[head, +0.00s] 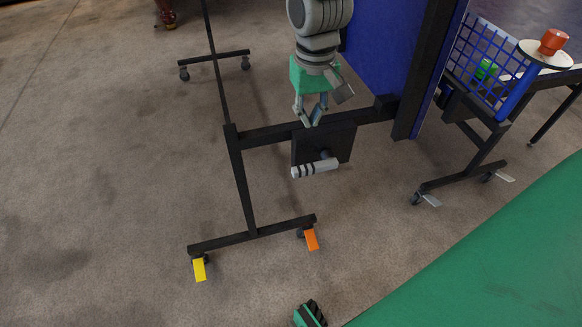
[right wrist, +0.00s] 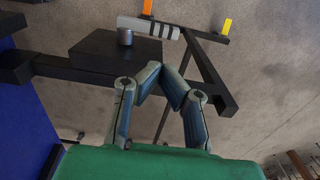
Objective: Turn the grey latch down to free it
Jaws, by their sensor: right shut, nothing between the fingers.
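The grey latch (head: 315,169) is a light bar with dark stripes at one end. It lies nearly level across the lower edge of a black plate (head: 307,149), beside a round grey pivot (head: 326,154). The right wrist view shows the latch (right wrist: 148,26), the plate (right wrist: 100,48) and the pivot (right wrist: 125,37) beyond my fingers. My right gripper (head: 312,119) is shut and empty, just above the plate in the head view, apart from the latch. Its fingertips (right wrist: 162,72) come together in the right wrist view.
The plate sits on a black wheeled frame (head: 243,190) with yellow (head: 199,270) and orange (head: 312,240) tabs at its feet. A blue panel (head: 385,45) stands behind. A green tabletop (head: 500,260) fills the lower right. Carpet at left is mostly clear.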

